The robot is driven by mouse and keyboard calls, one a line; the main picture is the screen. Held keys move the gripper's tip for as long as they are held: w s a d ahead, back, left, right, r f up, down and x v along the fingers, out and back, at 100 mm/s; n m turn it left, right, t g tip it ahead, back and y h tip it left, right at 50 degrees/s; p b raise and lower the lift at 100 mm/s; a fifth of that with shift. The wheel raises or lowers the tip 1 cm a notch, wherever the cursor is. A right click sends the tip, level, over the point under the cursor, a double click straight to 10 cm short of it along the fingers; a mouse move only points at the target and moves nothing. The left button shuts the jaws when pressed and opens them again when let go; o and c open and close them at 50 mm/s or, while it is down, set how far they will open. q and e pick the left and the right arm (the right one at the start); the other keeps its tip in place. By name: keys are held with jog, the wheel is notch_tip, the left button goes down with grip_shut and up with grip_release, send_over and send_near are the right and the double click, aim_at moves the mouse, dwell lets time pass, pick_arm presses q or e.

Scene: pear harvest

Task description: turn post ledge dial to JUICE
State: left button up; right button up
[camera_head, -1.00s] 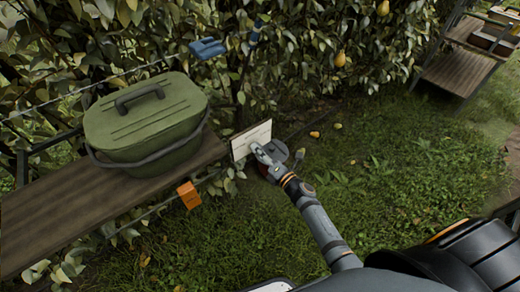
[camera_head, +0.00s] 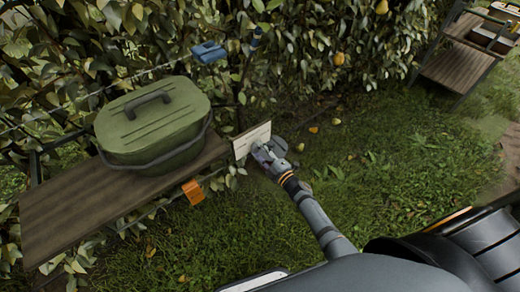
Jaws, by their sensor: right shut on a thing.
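The dial's pale plate (camera_head: 241,146) stands at the right end of the wooden ledge. My right gripper (camera_head: 262,150) is at the plate's front, shut on the dial, which is mostly hidden behind the fingers. The dial's setting and any lettering on the plate are too small to read. My left gripper is not in view.
A green lidded container (camera_head: 152,122) with a handle stands on the wooden ledge (camera_head: 60,215). An orange piece (camera_head: 193,191) hangs at the ledge's front edge. Blue clips (camera_head: 209,52) sit on a wire by the hedge. A wooden shelf (camera_head: 460,67) stands at back right. Open grass lies between.

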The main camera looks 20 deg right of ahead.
jog(key=shift+m, duration=0.5)
jog(key=shift+p, duration=0.3)
jog(key=o, duration=1.2)
jog(key=shift+c, duration=0.2)
jog(key=shift+s, duration=0.1)
jog(key=v, duration=1.2)
